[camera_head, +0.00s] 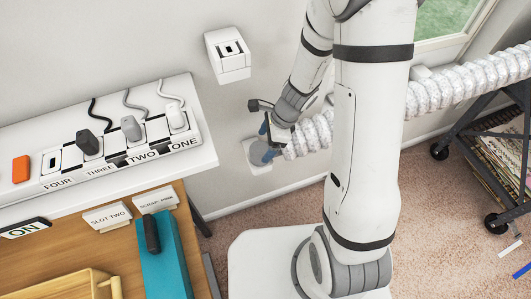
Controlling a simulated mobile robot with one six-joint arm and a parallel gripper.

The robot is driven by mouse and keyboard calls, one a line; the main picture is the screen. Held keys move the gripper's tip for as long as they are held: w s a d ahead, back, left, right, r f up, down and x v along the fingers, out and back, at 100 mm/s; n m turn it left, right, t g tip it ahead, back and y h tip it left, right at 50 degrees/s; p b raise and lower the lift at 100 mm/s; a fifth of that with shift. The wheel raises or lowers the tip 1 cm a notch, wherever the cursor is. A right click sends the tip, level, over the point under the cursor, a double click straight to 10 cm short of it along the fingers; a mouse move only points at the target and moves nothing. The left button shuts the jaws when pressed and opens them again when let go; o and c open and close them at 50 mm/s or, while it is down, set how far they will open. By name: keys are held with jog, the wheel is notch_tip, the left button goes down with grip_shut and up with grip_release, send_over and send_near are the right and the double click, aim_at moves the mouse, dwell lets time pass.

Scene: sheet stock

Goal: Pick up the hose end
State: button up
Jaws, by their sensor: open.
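The hose (445,92) is a silver, corrugated tube that comes in from the right and passes behind my arm. Its end (297,147) shows to the left of my arm, in front of the wall. My gripper (267,140) is open, with dark fingers and blue parts, right beside the hose end. In this view the fingers overlap a white plate (254,164) low on the wall. I cannot tell whether the fingers touch or surround the hose end. The part of the hose behind my arm is hidden.
A white wall box (228,54) hangs above. At left, a white shelf (206,157) bears a power strip (120,152) with several plugs. Below it are a wooden surface (40,262) and a teal block (170,262). A wheeled rack (483,150) stands at right. Carpet (425,240) is open between.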

aim_at(264, 147)
jog(key=x, duration=0.1)
jog(key=b+x, duration=0.1)
jog(key=x, duration=0.2)
jog(key=shift+w+d+f, duration=0.1)
jog(key=shift+d+f, duration=0.1)
jog(key=shift+d, duration=0.05)
jog(key=shift+a+f, duration=0.2)
jog(key=shift+f, duration=0.1)
jog(key=shift+c, duration=0.6)
jog(key=c, duration=1)
jog(key=shift+r, duration=0.1)
